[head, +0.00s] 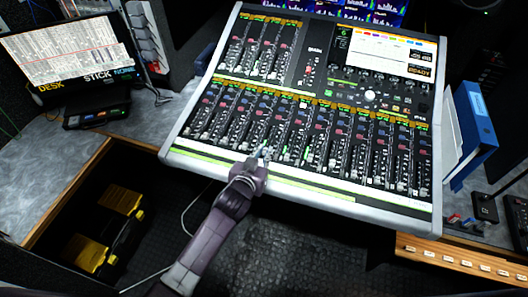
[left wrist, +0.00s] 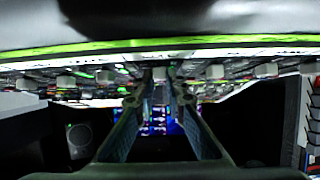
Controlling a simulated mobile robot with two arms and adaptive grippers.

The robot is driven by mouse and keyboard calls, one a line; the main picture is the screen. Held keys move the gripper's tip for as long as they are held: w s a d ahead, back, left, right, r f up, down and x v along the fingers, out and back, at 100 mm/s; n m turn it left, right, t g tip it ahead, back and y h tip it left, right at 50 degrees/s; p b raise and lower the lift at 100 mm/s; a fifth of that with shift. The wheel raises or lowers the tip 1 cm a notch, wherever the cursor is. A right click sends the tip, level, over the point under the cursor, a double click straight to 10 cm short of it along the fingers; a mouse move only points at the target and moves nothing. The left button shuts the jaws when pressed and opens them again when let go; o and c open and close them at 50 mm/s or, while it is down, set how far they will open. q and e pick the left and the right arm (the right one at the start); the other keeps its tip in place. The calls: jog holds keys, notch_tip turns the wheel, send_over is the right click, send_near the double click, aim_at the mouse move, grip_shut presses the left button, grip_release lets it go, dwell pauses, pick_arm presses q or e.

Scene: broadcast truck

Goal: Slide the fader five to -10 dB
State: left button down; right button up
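The mixing console (head: 300,183) has a lower row of fader strips along its front. My left gripper (head: 262,155) reaches in from the front and has its fingertips low over the left-middle strips of this row. Fader five cannot be singled out by a label; its cap is probably at or beside my fingertips and partly hidden by them. In the left wrist view, the two fingers (left wrist: 160,88) stand apart with a gap between them. A pale fader cap (left wrist: 158,73) shows near the gap; contact with it cannot be told. My right gripper is not in view.
A lit console screen (head: 385,50) shows small text. A monitor (head: 70,52) stands at the left and blue binders (head: 475,135) at the right. Other fader caps (left wrist: 215,72) stand close to my fingers. Dark floor lies in front of the console.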

aim_at(274, 132)
pick_arm(q)
jog(key=w, duration=0.1)
jog(key=w+d, duration=0.1)
jog(key=w, duration=0.1)
jog(key=w+b, duration=0.1)
jog(key=w, duration=0.1)
jog(key=shift+w+d+r, duration=0.1)
jog(key=shift+d+r, duration=0.2)
jog(key=shift+d, duration=0.05)
jog(key=c, duration=2.2)
grip_release()
jog(key=shift+c, duration=0.2)
jog(key=v, duration=1.2)
